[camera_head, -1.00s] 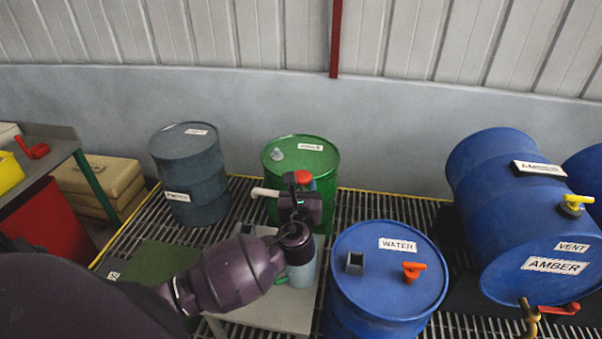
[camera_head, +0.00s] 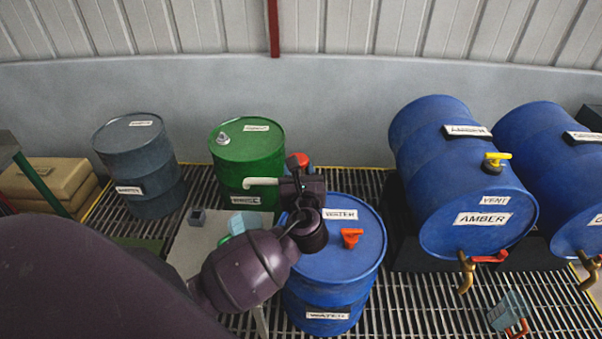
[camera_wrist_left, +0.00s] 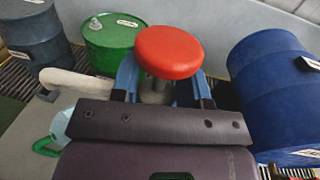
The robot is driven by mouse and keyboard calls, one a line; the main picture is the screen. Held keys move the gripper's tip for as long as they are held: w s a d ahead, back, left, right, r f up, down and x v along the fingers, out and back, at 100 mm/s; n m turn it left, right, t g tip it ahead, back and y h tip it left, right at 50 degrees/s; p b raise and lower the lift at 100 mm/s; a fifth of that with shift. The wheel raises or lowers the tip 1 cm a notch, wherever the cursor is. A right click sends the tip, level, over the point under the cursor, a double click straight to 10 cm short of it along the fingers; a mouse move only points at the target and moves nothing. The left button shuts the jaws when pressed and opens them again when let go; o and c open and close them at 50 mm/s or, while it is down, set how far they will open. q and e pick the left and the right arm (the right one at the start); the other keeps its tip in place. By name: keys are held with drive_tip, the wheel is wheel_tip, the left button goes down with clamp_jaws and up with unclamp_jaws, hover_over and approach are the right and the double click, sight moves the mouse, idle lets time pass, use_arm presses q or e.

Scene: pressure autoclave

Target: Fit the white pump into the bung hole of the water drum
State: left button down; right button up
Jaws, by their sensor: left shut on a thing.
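The white pump shows its pale spout (camera_head: 262,181) pointing left and its red knob (camera_head: 298,159) on top. My left gripper (camera_head: 298,183) is shut on it. In the left wrist view the red knob (camera_wrist_left: 168,52) stands between the two blue-sided fingers, with the white spout (camera_wrist_left: 72,83) to the left. The pump's lower end is hidden. The blue water drum (camera_head: 330,286) stands upright, with an orange tap-like fitting (camera_head: 351,237) on its lid. My gripper overlaps the left part of that lid and hides the square socket there. I cannot tell the pump's height above it. My right gripper is not in view.
A green drum (camera_head: 250,150) and a grey drum (camera_head: 140,165) stand behind on the grating. Blue amber drums (camera_head: 450,200) lie at the right. A clear jug (camera_head: 243,222) is left of the gripper; another jug (camera_head: 507,312) is at the lower right.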

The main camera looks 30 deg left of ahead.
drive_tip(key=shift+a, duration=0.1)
use_arm(q)
drive_tip(key=shift+f+b, duration=1.55)
drive_tip(key=shift+f, duration=1.3)
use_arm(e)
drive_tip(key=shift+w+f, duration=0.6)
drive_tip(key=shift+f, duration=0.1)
use_arm(q)
drive_tip(key=shift+p, duration=1.2)
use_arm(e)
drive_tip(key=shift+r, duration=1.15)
use_arm(q)
drive_tip(key=shift+f+b, duration=1.55)
drive_tip(key=shift+f, duration=1.05)
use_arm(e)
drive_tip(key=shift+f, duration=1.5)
use_arm(q)
drive_tip(key=c, duration=0.5)
unclamp_jaws()
drive_tip(key=shift+c, duration=0.2)
drive_tip(key=shift+s+d, duration=0.1)
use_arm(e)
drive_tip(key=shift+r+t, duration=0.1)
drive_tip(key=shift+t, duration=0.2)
